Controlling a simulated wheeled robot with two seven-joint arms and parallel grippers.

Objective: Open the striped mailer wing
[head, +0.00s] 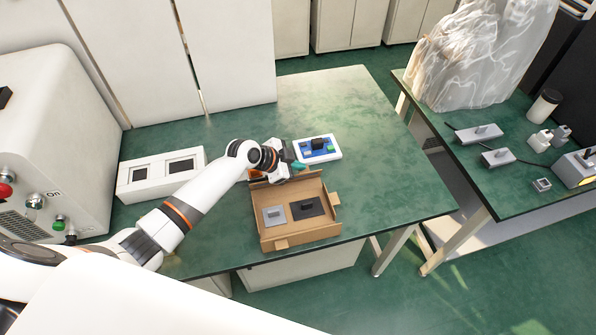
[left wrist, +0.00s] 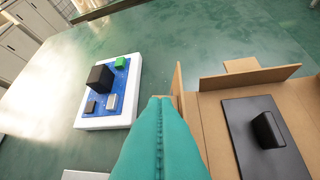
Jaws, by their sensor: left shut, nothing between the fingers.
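The open brown cardboard mailer (head: 293,232) lies on the green table, with a grey piece (head: 275,214) and a black piece (head: 308,208) inside. Its edge flaps stand at differing angles; I cannot make out stripes on any of them. My left gripper (head: 299,166) is shut and empty at the mailer's far edge. In the left wrist view its teal fingers (left wrist: 160,103) point beside the mailer's upright cardboard walls (left wrist: 247,78); I cannot tell whether they touch. The black piece (left wrist: 268,130) also shows there. My right gripper is not in view.
A white-and-blue tray (head: 319,150) with small blocks stands just beyond the mailer. A white box with two dark openings (head: 137,190) and a machine with buttons (head: 50,130) stand at the left. The table right of the mailer is clear.

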